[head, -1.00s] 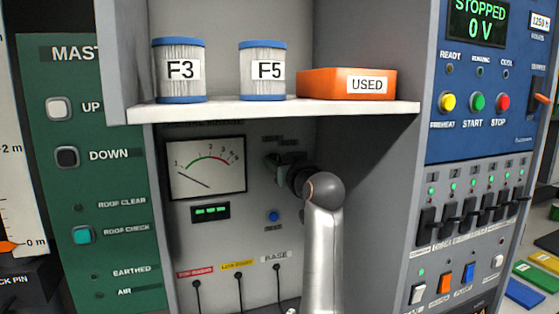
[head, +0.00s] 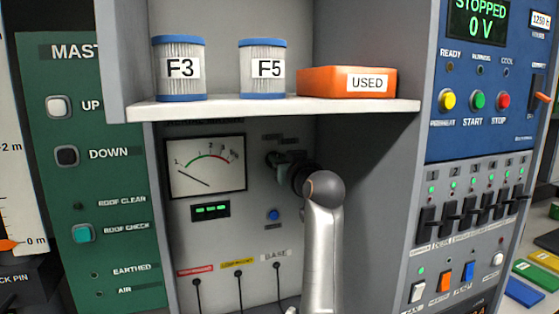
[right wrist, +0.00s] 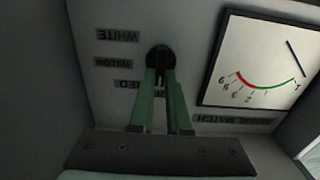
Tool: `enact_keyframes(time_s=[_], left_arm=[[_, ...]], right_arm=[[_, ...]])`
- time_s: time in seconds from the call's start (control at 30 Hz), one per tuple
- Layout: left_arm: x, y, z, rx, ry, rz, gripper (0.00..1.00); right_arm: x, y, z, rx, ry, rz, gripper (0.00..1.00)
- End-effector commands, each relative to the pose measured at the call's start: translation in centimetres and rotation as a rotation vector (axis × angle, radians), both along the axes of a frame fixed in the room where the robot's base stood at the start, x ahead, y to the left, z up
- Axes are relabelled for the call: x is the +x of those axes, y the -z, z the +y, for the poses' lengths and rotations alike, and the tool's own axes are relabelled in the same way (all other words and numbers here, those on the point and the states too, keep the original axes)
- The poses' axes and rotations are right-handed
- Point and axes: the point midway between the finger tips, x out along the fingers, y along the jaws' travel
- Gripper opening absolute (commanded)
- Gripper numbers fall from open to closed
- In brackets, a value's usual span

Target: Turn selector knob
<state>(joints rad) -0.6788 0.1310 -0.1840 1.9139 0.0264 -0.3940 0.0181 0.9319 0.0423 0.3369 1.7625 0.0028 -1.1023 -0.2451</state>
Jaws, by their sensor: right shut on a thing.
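The selector knob is a small dark round knob (right wrist: 157,55) on the grey panel, seen in the right wrist view beside the labels WHITE, YELLOW and RED, which appear upside down there. My right gripper (right wrist: 160,76) has its two green fingers shut on the knob, their tips hiding part of it. In the head view the right gripper (head: 284,160) reaches the panel below the shelf, and the wrist and fingers cover most of the knob. The knob's pointer setting cannot be made out. My left gripper is not in view.
A dial meter (head: 206,167) is left of the knob, with a blue button (head: 273,215) below. The shelf (head: 270,109) overhead carries two filters (head: 180,88) (head: 263,88) and an orange USED box (head: 318,83). A side wall (head: 375,190) stands close on the right.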

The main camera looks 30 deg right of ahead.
Motion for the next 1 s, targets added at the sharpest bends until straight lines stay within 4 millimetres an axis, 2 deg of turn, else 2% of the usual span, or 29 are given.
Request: enact_keyframes(time_s=[0.37, 1.0], left_arm=[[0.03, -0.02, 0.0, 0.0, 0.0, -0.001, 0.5], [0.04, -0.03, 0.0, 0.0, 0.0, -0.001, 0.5]], right_arm=[[-0.02, -0.01, -0.09, 0.098, -0.001, -0.024, 0.0], [-0.17, 0.2, -0.68, 0.655, -0.002, -0.158, 0.0]])
